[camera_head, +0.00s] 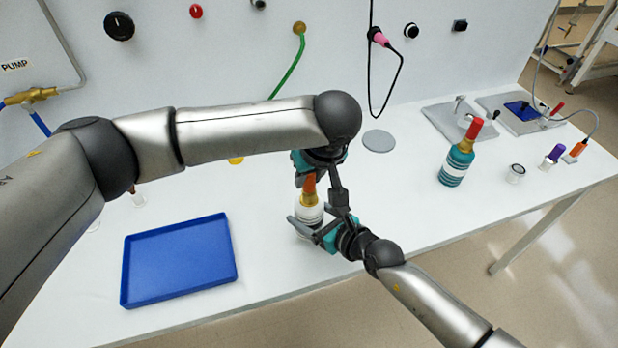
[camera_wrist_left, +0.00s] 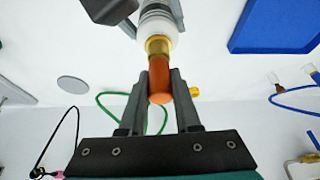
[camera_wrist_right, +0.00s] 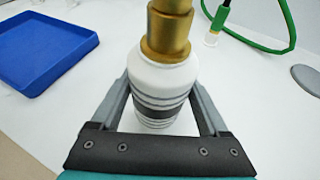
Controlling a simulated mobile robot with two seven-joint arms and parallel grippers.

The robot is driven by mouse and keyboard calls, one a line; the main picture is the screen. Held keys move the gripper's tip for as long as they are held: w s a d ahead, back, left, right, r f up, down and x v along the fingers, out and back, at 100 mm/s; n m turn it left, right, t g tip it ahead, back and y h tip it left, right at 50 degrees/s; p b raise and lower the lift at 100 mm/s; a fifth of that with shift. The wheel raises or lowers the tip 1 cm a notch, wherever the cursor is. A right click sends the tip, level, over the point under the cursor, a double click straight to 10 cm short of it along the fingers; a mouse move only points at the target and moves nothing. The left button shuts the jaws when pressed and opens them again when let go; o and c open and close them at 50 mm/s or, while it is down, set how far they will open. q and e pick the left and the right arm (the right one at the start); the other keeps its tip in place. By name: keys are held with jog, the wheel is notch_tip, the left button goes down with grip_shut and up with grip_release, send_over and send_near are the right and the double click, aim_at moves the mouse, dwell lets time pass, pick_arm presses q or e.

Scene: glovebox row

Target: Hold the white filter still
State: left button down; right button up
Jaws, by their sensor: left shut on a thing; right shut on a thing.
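The white filter (camera_head: 309,213) stands upright on the white bench in front of me, with a white body, grey bands and a brass neck. It also shows in the left wrist view (camera_wrist_left: 158,30) and the right wrist view (camera_wrist_right: 163,80). My right gripper (camera_head: 316,226) is shut around its banded body from the side. An orange cap (camera_wrist_left: 160,85) tops the brass neck. My left gripper (camera_head: 309,178) is above the filter with its fingers shut on this orange cap. The filter's base is partly hidden by the right gripper in the head view.
A blue tray (camera_head: 180,262) lies to the left on the bench. A grey disc (camera_head: 379,141) lies behind. A green hose (camera_head: 290,70) hangs from the wall.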

pick_arm(q)
notch_tip(320, 180, up, 17)
dwell(0.9)
pick_arm(e)
jog(key=o, duration=1.5)
